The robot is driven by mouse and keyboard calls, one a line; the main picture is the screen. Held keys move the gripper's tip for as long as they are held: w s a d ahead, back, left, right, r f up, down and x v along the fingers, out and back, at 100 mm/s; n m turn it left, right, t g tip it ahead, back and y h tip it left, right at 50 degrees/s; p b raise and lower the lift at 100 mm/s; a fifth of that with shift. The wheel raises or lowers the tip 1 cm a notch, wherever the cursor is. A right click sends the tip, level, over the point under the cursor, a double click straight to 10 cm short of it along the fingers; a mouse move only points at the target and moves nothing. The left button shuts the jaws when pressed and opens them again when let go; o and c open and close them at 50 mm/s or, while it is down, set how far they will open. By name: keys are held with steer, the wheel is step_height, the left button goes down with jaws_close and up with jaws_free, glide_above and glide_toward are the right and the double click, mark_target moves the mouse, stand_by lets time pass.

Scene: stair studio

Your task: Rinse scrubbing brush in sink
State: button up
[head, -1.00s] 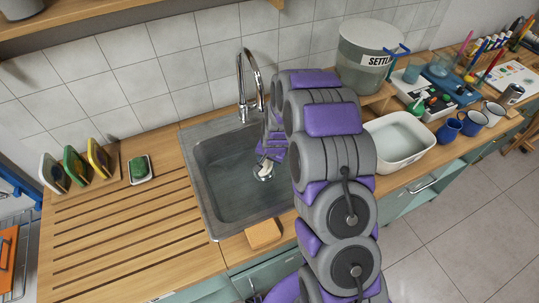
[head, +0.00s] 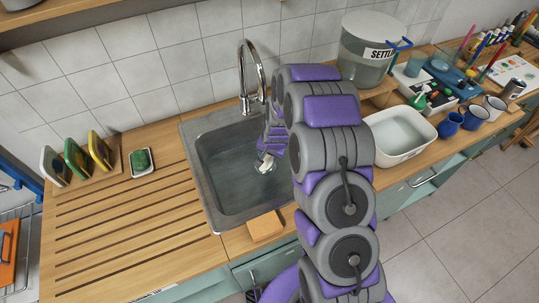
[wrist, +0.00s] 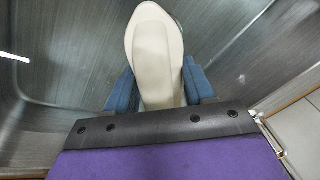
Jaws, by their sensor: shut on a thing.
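My gripper (wrist: 160,88) is shut on the scrubbing brush (wrist: 155,45), whose pale cream back shows between the blue fingers in the wrist view. The bristles are hidden beneath it. In the head view the brush (head: 264,163) shows as a small pale shape at the end of my arm, inside the sink (head: 222,175). The sink is a grey metal basin. The chrome tap (head: 245,75) arches over its back edge, and my arm covers the sink's right part. Whether water runs from the tap cannot be told.
A wooden block (head: 265,226) lies at the sink's front edge. A white basin (head: 402,134) stands right of my arm, with a lidded bucket (head: 362,60) behind it. A small dish with a green scrubber (head: 141,162) sits left. The slatted drainboard (head: 130,225) is mostly clear.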

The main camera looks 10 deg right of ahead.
steer(key=shift+d+r+p, duration=0.15)
steer(key=shift+r+p, duration=0.15)
steer(key=shift+r, duration=0.55)
steer(key=shift+d+r+p, duration=0.1)
steer(key=shift+r+p, duration=0.2)
steer(key=shift+r, duration=0.55)
steer(key=shift+a+r+p, duration=0.1)
steer(key=shift+r+p, duration=1.2)
steer(key=shift+r, duration=2.45)
step_height(320, 180, up, 4)
steer(key=shift+p, duration=0.7)
